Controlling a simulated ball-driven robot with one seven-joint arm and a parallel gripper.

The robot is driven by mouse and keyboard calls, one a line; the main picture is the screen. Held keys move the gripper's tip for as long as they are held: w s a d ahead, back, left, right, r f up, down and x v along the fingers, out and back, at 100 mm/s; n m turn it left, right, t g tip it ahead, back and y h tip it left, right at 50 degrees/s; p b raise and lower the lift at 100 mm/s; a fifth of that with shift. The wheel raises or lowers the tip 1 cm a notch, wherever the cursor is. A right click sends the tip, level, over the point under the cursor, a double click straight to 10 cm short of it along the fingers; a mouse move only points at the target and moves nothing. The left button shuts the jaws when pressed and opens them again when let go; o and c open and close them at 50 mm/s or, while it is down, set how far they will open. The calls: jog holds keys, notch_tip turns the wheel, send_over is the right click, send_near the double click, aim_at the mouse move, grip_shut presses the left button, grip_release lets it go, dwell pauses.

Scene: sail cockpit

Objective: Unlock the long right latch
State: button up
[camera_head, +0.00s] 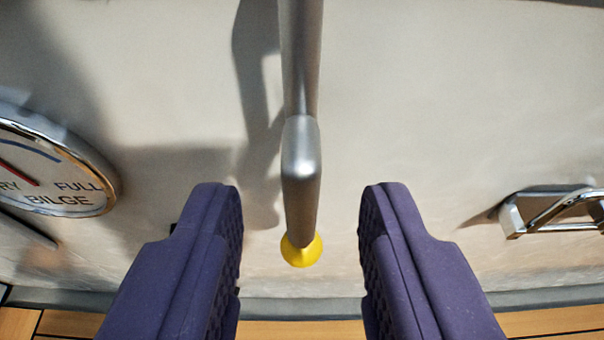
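A long grey metal bar (302,60) comes down from the top edge of the picture, bends at a rounded joint and ends in a short lower section with a yellow tip (301,250). I cannot tell for sure whether this bar is the long right latch. My gripper (300,215) is open, with one purple finger on each side of the bar's lower end. Clear gaps show between both fingers and the bar, and nothing is held. The bar's upper end is out of the picture.
A round bilge gauge (50,165) is on the pale wall (420,90) at the left. A small chrome latch or bracket (550,212) is on the wall at the right. Wooden planking (560,320) runs along the bottom edge.

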aim_at(301, 209)
jog(key=b+x, duration=0.1)
jog(key=x, duration=0.3)
jog(key=shift+w+b, duration=0.1)
jog(key=shift+b, duration=0.2)
jog(key=shift+c, duration=0.4)
grip_shut()
